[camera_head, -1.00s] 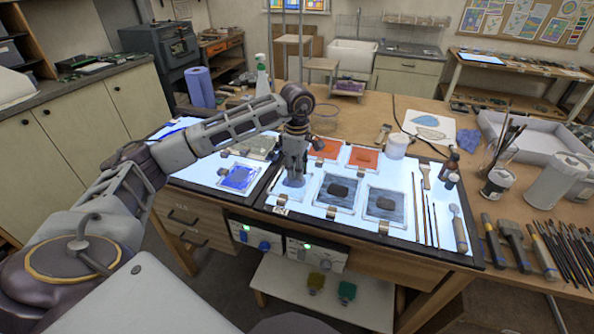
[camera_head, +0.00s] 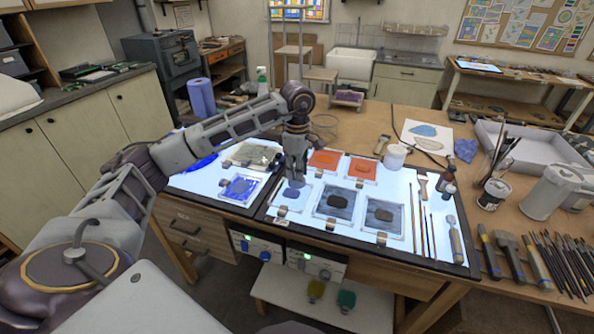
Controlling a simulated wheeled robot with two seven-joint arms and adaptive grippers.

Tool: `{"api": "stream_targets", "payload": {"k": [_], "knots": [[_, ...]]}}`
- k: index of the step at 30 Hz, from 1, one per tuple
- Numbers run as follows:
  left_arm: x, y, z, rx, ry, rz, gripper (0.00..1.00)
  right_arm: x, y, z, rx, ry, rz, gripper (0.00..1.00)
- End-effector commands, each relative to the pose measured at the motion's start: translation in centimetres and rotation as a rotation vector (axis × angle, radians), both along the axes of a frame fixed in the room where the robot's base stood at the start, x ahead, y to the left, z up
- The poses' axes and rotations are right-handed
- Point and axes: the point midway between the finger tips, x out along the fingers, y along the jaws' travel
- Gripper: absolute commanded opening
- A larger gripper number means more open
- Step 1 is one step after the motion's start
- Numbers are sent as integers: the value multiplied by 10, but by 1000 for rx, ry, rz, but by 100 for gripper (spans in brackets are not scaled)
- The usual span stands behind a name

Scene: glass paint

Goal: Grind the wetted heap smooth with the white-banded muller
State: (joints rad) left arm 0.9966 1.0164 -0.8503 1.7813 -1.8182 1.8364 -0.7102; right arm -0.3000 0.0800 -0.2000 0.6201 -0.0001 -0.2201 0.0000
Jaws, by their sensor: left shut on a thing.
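My left gripper (camera_head: 295,181) points down over the back part of a small glass slab (camera_head: 304,203) on the lit table. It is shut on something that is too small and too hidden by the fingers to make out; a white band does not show. A dark blue-grey heap or patch (camera_head: 291,194) lies on that slab just below and in front of the fingertips. I cannot tell whether the held thing touches it. My right gripper is not in view.
Slabs with dark lumps (camera_head: 338,200) (camera_head: 380,214) lie to the right, orange slabs (camera_head: 323,160) behind, and a blue slab (camera_head: 239,188) to the left. A white cup (camera_head: 395,156), dark bottles (camera_head: 449,180) and long tools (camera_head: 455,240) stand or lie at the right.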

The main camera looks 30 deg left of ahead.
Motion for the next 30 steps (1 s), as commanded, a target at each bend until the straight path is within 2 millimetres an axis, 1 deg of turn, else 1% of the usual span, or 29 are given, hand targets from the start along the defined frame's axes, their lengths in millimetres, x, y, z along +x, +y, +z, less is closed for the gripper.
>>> {"api": "stream_targets", "payload": {"k": [14,20,26,30], "knots": [[0,0,-2,-1,-1,0,2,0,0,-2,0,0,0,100],[0,0,-11,-1,-1,0,2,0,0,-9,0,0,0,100],[0,0,-25,-1,-1,0,2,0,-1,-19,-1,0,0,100],[0,0,-34,-1,-1,0,2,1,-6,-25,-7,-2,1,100]]}}
